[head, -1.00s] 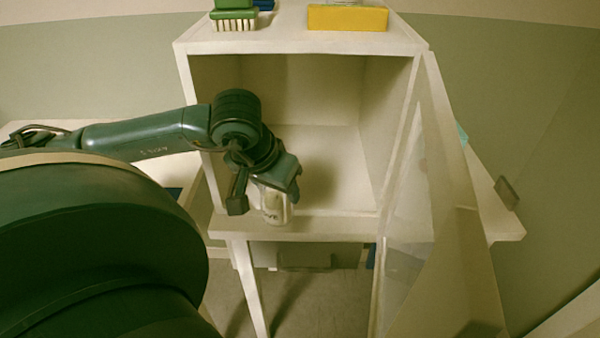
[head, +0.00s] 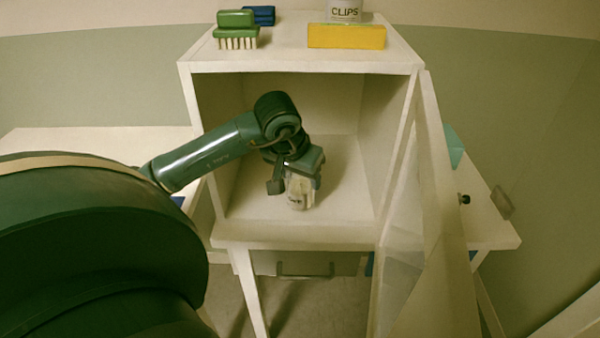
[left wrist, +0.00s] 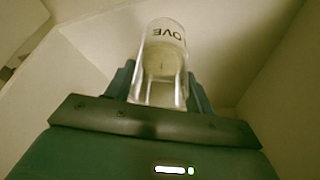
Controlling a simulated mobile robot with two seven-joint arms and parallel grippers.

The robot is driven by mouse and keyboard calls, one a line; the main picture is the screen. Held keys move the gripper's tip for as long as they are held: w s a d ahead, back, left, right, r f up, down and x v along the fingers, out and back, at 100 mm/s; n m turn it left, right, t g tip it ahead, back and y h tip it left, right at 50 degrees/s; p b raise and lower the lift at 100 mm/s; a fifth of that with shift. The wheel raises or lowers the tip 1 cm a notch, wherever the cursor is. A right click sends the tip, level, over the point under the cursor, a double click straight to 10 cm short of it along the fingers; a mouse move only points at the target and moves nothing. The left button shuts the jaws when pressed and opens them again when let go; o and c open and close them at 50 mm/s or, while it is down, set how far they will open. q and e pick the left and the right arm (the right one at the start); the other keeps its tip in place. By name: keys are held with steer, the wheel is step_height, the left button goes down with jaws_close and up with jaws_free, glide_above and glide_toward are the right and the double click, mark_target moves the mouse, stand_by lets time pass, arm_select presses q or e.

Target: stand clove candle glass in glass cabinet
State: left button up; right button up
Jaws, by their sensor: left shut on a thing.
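The clove candle glass (head: 297,193) is a small clear glass with a pale filling and dark lettering. My left gripper (head: 301,182) is shut on it inside the white glass cabinet (head: 300,238), over the cabinet floor. In the left wrist view the glass (left wrist: 163,62) stands between the fingers of the left gripper (left wrist: 160,85), and the letters "OVE" show. I cannot tell whether its base touches the cabinet floor. The cabinet's clear door (head: 415,215) stands open on the right. My right gripper is not in view.
On the cabinet top are a green brush (head: 236,32), a blue brush (head: 262,15), a yellow block (head: 346,36) and a jar marked "CLIPS" (head: 344,11). A teal object (head: 453,147) is behind the open door. The cabinet floor around the glass is free.

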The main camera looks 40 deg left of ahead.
arm_select(q)
steer(key=shift+f+b, duration=0.2)
steer(key=shift+b, duration=0.15)
steer(key=o, duration=1.1)
steer(key=shift+o, duration=0.2)
steer(key=shift+r, duration=0.1)
